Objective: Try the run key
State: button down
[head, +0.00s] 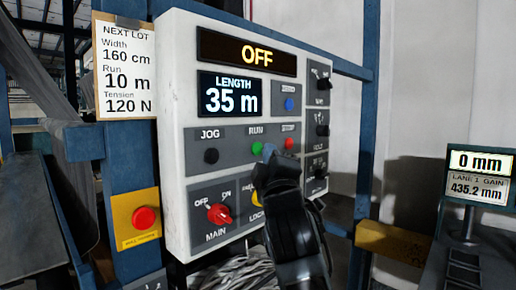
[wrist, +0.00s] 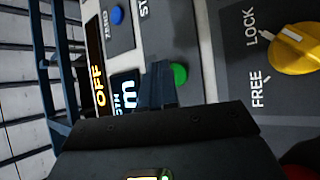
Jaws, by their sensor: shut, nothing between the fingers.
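The control panel (head: 178,100) is a pale box with an amber OFF display (head: 248,55) and a LENGTH display reading 35 m (head: 230,94). The green RUN button (head: 257,148) sits mid-panel between the black JOG button (head: 211,156) and a red button (head: 289,143). My gripper (head: 268,152) is shut and empty, its tip just beside the green button. The wrist view shows the green button (wrist: 180,75) right next to the fingers (wrist: 159,82); I cannot tell if they touch. The red MAIN knob (head: 220,213) sits below OFF and ON labels; its setting is unclear.
A yellow LOCK/FREE knob (wrist: 300,48) is partly hidden by my gripper in the head view. A red button on a yellow plate (head: 146,217) is at lower left. A NEXT LOT card (head: 125,70) reads 160 cm, 10 m, 120 N. A right-hand display (head: 480,163) reads 0 mm.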

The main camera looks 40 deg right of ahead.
jog(key=shift+s, duration=0.1)
jog(key=shift+s+d+p, duration=0.1)
jog(key=shift+s+p, duration=0.8)
jog(key=shift+s, duration=1.5)
jog(key=s+a+f+y, duration=0.3)
jog(key=s+a+f, duration=0.15)
jog(key=f, duration=0.35)
jog(key=s+a+f+y, duration=0.3)
jog(key=a+f+y, duration=0.15)
jog(key=f, duration=0.25)
jog(key=s+a+f+y, duration=0.3)
jog(key=s+a+f, duration=0.15)
jog(key=f, duration=0.35)
jog(key=s+a+f+m+g+y, duration=0.1)
jog(key=s+a+f+m, duration=0.1)
jog(key=s, duration=0.5)
jog(key=s+a+f+m+g+y, duration=0.1)
jog(key=s+a+f+m, duration=0.1)
jog(key=s, duration=0.6)
jog(key=s+a+f+m+g+y, duration=0.1)
jog(key=s+a, duration=0.3)
jog(key=s, duration=0.4)
jog(key=shift+a+f+m+y, duration=0.35)
jog(key=shift+f+m, duration=0.55)
jog(key=shift+s, duration=0.1)
